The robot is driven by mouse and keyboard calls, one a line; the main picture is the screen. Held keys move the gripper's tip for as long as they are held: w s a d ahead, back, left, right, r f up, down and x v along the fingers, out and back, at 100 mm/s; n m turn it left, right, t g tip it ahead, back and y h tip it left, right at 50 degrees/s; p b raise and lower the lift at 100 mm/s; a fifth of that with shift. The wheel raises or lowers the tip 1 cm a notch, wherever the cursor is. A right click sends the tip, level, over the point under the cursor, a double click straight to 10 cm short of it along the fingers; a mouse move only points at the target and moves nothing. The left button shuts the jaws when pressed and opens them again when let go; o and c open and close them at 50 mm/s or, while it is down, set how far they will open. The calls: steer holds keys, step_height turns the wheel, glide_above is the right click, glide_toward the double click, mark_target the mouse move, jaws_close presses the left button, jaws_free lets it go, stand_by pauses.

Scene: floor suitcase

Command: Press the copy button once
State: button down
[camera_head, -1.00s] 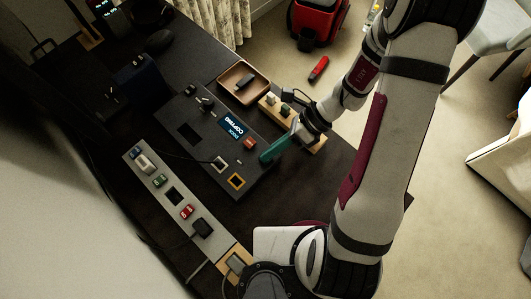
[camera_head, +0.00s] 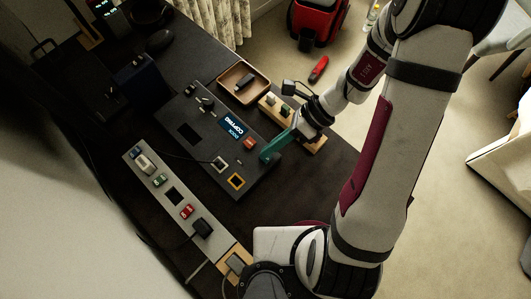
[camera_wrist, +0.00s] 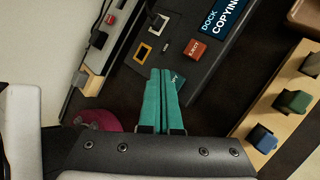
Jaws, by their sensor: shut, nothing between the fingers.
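The dock (camera_head: 205,165) is a dark grey box on the dark table, with a lit display (camera_head: 233,128) that reads "DOCK" and "COPYING". The display also shows partly in the wrist view (camera_wrist: 225,15). A teal copy button (camera_wrist: 178,77) with small pale marks shows at the dock's near corner, partly hidden by my fingertips. My gripper (camera_wrist: 162,72) has teal fingers, shut together and empty, with tips at that button. I cannot tell whether they touch it. In the head view my gripper (camera_head: 266,156) is over the dock's right corner.
An orange-red EJECT button (camera_wrist: 195,50) is close beside my fingertips. A wooden block with several plugs (camera_wrist: 275,95) stands to the right. A wooden tray (camera_head: 251,91) lies behind it. A grey power strip (camera_head: 170,200) runs along the left.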

mark_target(271, 156)
steer(key=shift+r, duration=2.1)
steer(key=s+d+r+n+t+h, duration=0.1)
steer(key=s+d+r+n+h, duration=0.1)
steer(key=s+r+n, duration=0.3)
steer(key=s+d+r+n+t+h, duration=0.2)
steer(key=s+d+r+n+h, duration=0.1)
steer(key=n, duration=0.9)
steer(key=s+r+h, duration=0.1)
steer(key=s+r, duration=0.1)
steer(key=s, duration=0.1)
steer(key=shift+r+h, duration=0.3)
steer(key=shift+h, duration=0.1)
